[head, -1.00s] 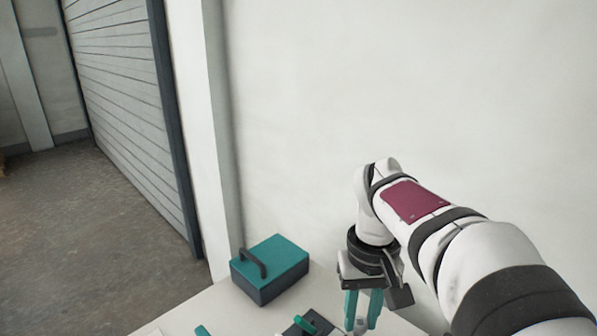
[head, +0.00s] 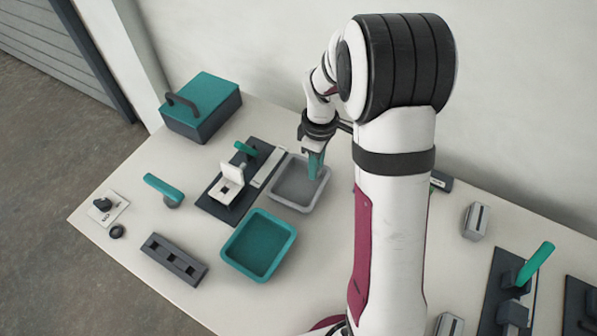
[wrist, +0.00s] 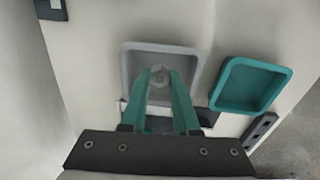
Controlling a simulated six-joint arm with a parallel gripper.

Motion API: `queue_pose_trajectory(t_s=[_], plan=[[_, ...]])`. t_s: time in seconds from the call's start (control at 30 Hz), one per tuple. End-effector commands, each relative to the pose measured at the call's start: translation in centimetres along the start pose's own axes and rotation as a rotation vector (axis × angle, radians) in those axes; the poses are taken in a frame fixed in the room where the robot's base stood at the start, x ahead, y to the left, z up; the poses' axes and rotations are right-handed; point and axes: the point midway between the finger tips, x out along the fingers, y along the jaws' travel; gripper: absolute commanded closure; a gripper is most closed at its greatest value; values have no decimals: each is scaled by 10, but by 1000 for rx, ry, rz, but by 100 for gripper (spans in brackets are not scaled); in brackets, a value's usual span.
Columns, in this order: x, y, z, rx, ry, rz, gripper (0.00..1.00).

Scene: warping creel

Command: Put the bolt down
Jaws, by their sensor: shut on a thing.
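My gripper (head: 314,172) points down over the grey tray (head: 281,199) on the white table. In the wrist view its teal fingers (wrist: 159,76) are shut on a small grey bolt (wrist: 158,72), whose hex-shaped end shows between the fingertips. The grey tray (wrist: 127,72) lies behind the bolt there. I cannot tell whether the bolt touches the tray floor. In the head view I cannot make out the bolt at the fingers. A teal tray (head: 286,262) stands in front of the grey one and is empty.
Left of the grey tray is a dark fixture (head: 217,208) with a teal lever. A teal toolbox (head: 203,105) stands at the back left. A dark slotted block (head: 174,260) lies at the front left. More grey and dark fixtures stand right of my arm.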

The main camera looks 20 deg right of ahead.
Motion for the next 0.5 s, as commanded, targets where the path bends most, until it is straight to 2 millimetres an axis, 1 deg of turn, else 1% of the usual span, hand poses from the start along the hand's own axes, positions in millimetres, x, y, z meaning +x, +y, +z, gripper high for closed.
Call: queue_pose_trajectory(t_s=[0.03, 0.1, 0.2, 0.27, 0.3, 0.4, 0.5], plan=[[8, -2, -13, -5, -1, -1, 100], [16, -3, -27, -2, -1, 0, 100], [24, -5, -38, 1, 0, 0, 100], [35, -5, -39, 2, -2, -2, 100], [44, -5, -39, 2, -2, -3, 100], [60, -5, -39, 3, -1, -1, 100], [64, -4, -39, 3, 0, 1, 100]])
